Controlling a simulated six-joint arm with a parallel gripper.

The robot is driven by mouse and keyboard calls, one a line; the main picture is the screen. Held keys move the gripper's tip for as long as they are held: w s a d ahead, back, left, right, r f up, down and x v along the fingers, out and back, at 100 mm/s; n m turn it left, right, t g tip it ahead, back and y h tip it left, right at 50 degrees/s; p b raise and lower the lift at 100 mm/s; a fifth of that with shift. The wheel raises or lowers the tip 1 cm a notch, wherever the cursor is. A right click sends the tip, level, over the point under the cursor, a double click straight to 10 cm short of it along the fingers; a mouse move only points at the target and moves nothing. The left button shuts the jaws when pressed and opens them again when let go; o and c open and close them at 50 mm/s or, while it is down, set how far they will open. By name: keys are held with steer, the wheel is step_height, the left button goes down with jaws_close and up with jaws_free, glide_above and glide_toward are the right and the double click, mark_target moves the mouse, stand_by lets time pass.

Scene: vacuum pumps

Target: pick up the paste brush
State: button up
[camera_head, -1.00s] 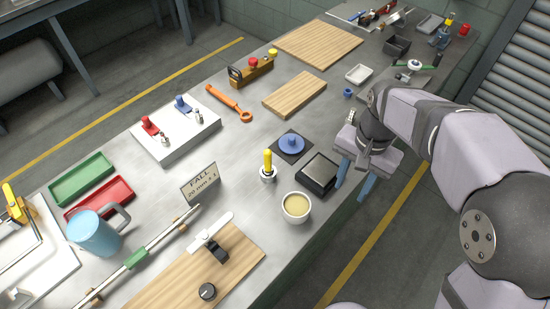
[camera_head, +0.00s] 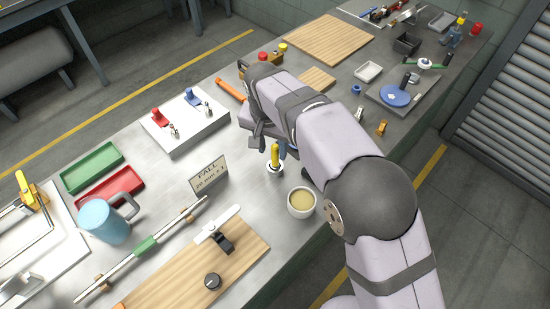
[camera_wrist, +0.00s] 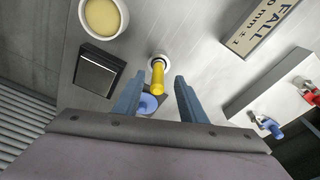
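The paste brush, seen as an upright yellow handle (camera_head: 275,152), stands in a small white holder (camera_head: 274,168) beside the cup of tan paste (camera_head: 301,202). In the wrist view the yellow handle (camera_wrist: 157,78) shows between my gripper's two blue fingers (camera_wrist: 159,77), with a gap on each side. My gripper is open and empty, its fingers pointing toward the holder (camera_wrist: 160,55). In the head view my gripper (camera_head: 266,142) is just above and behind the handle, partly hidden by my arm. The brush's lower end is hidden in the holder.
A dark square plate (camera_wrist: 97,72) and a blue knob (camera_wrist: 148,103) lie close by. The FALL sign (camera_head: 208,175) stands left of the holder. A white block with red and blue levers (camera_head: 185,124) is farther left. The paste cup is close on the right.

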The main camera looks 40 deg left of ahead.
mark_target(275, 157)
steer(key=shift+w+f+p, duration=0.15)
steer(key=shift+f+p, duration=0.5)
steer(key=shift+f, duration=0.05)
steer(key=shift+w+a+f+p, duration=0.15)
steer(key=shift+f+p, duration=0.3)
steer(key=shift+f, duration=0.55)
steer(key=shift+w+d+f+p, duration=0.1)
steer(key=shift+w+f+p, duration=0.25)
steer(key=shift+f, duration=0.6)
steer(key=shift+s, duration=0.1)
jaws_close()
